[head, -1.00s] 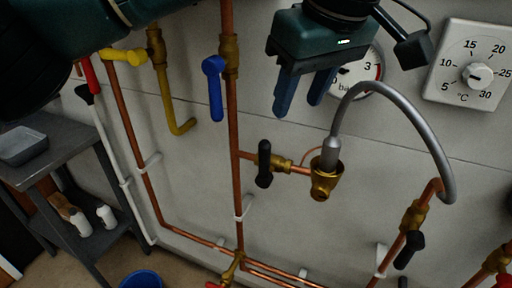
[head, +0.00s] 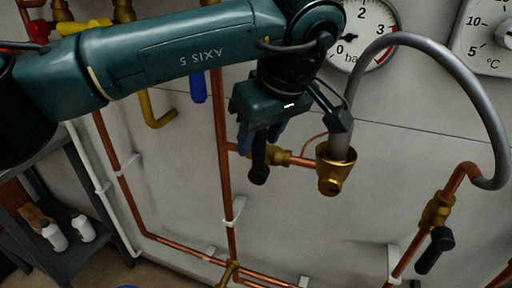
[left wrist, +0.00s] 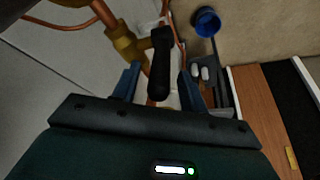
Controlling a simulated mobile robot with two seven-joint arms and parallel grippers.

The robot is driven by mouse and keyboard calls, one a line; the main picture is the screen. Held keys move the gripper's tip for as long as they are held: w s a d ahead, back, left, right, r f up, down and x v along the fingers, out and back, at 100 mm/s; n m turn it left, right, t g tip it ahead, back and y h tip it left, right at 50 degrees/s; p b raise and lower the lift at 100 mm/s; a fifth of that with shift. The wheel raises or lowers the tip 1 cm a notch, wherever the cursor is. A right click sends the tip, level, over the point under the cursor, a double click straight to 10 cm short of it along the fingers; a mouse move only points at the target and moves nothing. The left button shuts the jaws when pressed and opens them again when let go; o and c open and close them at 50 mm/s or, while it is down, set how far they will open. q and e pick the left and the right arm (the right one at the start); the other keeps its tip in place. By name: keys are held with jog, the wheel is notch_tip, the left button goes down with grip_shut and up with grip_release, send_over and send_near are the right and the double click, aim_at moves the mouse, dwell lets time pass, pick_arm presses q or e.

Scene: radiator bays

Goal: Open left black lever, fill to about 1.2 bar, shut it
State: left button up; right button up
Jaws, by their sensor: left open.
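The left black lever (head: 259,172) hangs down, crosswise to the short horizontal copper pipe, on a brass valve (head: 280,157). My left gripper (head: 260,135) is open at the lever, with blue fingers around its upper part. In the left wrist view, the black lever (left wrist: 160,65) stands between the two spread fingers, with a gap on each side. A grey hose (head: 430,50) arches into the brass cup fitting (head: 333,165). My right gripper is not in view.
Another black lever (head: 435,250) is on the lower right pipe. A blue lever (head: 198,86) and a yellow lever (head: 85,26) are behind my left arm. A vertical copper pipe (head: 224,180) runs close left of the gripper. A thermostat dial (head: 490,35) is top right.

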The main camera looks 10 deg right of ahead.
aim_at(256, 146)
pick_arm(q)
jog(key=shift+x, duration=1.55)
grip_shut()
